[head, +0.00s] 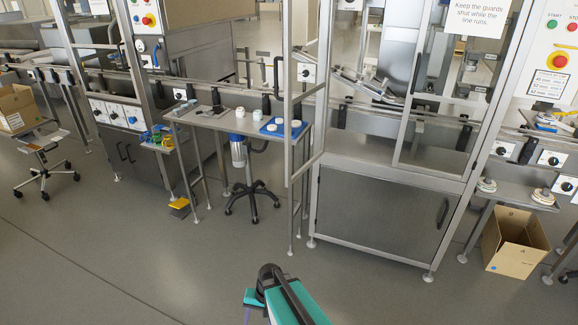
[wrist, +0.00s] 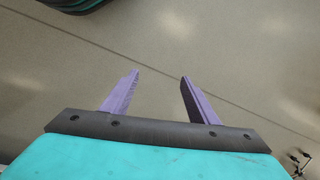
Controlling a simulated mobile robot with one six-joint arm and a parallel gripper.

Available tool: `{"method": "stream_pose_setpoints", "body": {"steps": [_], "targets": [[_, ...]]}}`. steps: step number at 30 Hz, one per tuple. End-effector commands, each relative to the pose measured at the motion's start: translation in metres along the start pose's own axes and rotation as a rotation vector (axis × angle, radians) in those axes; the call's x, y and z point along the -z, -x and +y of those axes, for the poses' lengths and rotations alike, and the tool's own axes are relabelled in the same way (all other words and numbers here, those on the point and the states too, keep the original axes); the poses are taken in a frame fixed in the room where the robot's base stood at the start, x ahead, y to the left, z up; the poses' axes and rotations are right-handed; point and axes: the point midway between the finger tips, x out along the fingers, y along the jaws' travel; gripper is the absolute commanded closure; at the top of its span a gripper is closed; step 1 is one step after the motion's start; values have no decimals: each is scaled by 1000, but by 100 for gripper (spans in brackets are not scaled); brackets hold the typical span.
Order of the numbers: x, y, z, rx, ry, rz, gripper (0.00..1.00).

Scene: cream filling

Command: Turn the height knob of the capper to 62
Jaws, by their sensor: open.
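Several white panels with black knobs show in the head view, their markings too small to read. One knob panel (head: 308,73) is on the middle post. Others are at the right, an upper one (head: 502,150), one beside it (head: 551,158) and a lower one (head: 567,185). A row of knob panels (head: 116,113) is on the left machine. I cannot tell which is the capper's height knob or its setting. My gripper (wrist: 160,75) is open and empty above bare floor, its two purple fingers apart. In the head view my teal arm end is at the bottom, far from every knob.
A guarded steel cabinet (head: 385,208) stands ahead. A side table (head: 215,118) with a blue tray and a stool (head: 253,200) are left of it. A cardboard box (head: 514,243) is at the right. The grey floor (head: 130,265) in front is clear.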

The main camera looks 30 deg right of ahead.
Motion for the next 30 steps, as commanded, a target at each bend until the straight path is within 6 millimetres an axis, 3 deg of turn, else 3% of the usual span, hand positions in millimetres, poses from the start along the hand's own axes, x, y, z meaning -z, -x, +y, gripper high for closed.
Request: {"method": "stream_pose_setpoints", "body": {"steps": [1,6,14,21,30], "targets": [[-24,-13,6,-38,52,-39,46],[-88,-45,31,-157,227,-158,46],[-169,-71,79,-318,464,-330,46],[-195,-74,104,-381,556,-403,46],[-196,-75,105,-384,563,-407,48]]}}
